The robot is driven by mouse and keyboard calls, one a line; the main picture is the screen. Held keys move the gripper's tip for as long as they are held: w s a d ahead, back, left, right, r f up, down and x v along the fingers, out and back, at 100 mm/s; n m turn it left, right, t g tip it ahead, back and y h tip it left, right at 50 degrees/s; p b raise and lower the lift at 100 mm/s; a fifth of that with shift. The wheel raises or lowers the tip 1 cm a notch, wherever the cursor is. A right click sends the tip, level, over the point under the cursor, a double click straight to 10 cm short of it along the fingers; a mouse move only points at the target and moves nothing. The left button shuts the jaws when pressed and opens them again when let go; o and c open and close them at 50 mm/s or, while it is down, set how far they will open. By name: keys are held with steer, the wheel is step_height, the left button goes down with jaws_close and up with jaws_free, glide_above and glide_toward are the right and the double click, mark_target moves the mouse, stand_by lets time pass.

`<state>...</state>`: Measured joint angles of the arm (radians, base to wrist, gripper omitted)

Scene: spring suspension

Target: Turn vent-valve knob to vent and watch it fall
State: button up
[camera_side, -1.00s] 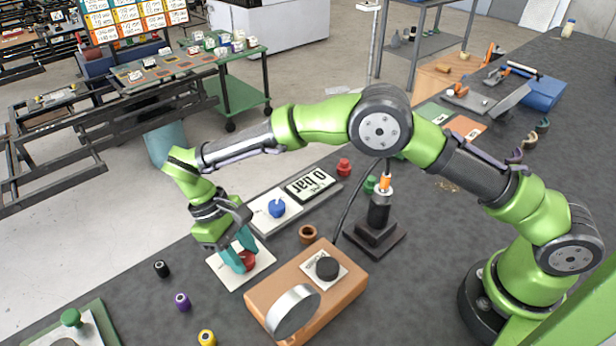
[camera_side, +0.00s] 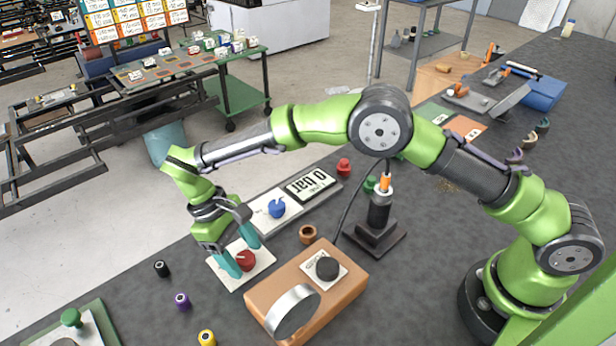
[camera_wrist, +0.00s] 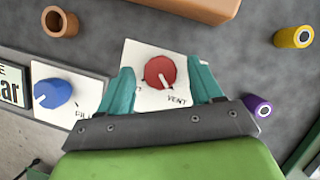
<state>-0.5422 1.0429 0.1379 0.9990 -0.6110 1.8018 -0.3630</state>
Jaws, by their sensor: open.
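The red vent-valve knob (camera_side: 246,261) sits on a white plate (camera_side: 228,279) on the bench. In the wrist view the red knob (camera_wrist: 158,72) has a white pointer aimed toward the printed word VENT; the plate's other label is mostly hidden by a finger. My gripper (camera_side: 243,256) is open, its teal fingers spread on either side of the knob with gaps. It also shows open in the wrist view (camera_wrist: 162,78). The display (camera_side: 311,184) reads 0 bar.
A blue knob (camera_side: 277,208) stands on a plate beside the display. An orange block (camera_side: 335,301) with a black knob and round gauge is close on the right. Black (camera_side: 161,268), purple (camera_side: 182,300) and yellow (camera_side: 207,338) bushings lie at left. Bench between them is clear.

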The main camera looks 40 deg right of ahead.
steer(key=v, duration=0.7)
steer(key=shift+r, duration=0.2)
steer(key=shift+w, duration=0.1)
steer(key=shift+d+f+t, duration=0.25)
steer(key=shift+d+f, duration=0.05)
steer(key=shift+f, duration=0.2)
steer(key=shift+d+f+t, duration=0.25)
steer(key=shift+d+f, duration=0.05)
steer(key=shift+f, duration=0.15)
steer(key=s+d+r+m+t+y, duration=0.2)
steer(key=d+r, duration=0.5)
steer(key=d, duration=0.1)
steer(key=s+d+r+m+t+y, duration=0.1)
steer(key=s+d+r+m+t, duration=0.2)
steer(key=s+d, duration=0.5)
steer(key=s+d+r+m+t+y, duration=0.1)
steer(key=s+d+r+m+t, duration=0.3)
steer(key=s+d+r, duration=0.3)
steer(key=s+d+t, duration=0.1)
steer(key=s+d, duration=0.1)
steer(key=d, duration=0.1)
steer(key=shift+r, duration=0.3)
